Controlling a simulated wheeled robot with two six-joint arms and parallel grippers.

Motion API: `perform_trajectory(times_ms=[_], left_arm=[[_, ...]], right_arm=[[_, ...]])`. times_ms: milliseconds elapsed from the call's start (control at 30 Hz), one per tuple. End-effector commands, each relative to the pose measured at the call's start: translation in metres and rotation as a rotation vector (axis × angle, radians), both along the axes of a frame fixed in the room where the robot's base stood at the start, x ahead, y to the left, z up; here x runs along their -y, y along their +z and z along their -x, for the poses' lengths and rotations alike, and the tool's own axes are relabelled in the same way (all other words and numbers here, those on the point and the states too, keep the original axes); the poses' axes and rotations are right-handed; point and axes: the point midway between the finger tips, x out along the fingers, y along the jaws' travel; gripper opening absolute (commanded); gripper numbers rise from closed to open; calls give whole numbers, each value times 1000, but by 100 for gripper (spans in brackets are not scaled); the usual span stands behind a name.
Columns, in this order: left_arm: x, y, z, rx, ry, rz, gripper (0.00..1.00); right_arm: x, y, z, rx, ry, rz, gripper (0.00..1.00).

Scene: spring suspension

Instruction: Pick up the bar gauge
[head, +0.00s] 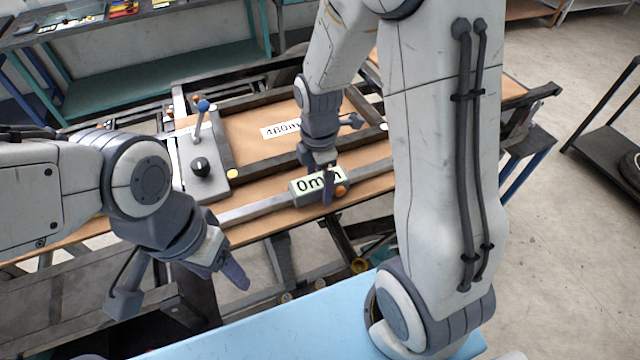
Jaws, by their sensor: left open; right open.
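The bar gauge is a long grey metal bar (262,209) with a pale display box (305,186) reading "0m…", the rest of the text covered. It lies along the front part of the brown-topped bench. My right gripper (340,156) is open at the display box, with one finger in front of the box and hiding part of it. I cannot tell whether that finger touches it. My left gripper (181,287) is open and empty at the lower left, nearer to me than the bar and apart from it.
A grey control box (203,178) with a blue-knobbed lever (203,106) stands left of the gauge. A label reading "480m…" (281,130) lies behind it, within a dark frame. A light blue surface (290,325) is at the front. A teal shelf (165,70) stands behind.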

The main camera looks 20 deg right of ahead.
Motion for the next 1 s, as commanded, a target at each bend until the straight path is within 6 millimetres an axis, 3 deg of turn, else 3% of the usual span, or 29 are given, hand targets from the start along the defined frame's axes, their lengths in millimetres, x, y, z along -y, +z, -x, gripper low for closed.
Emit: perform_trajectory(times_ms=[67,300,733,867,967,1000], left_arm=[[0,0,0,0,0,0,65],[0,0,0,0,0,0,65],[0,-3,0,0,1,0,65],[0,-8,0,0,1,0,65],[0,-15,0,0,2,0,65],[0,-17,0,0,3,0,65]], right_arm=[[0,0,0,0,0,0,94],[0,0,0,0,0,0,2],[0,7,-1,4,0,0,0],[0,21,-1,7,0,0,0],[0,43,-2,11,0,0,0],[7,46,7,7,-4,0,0]])
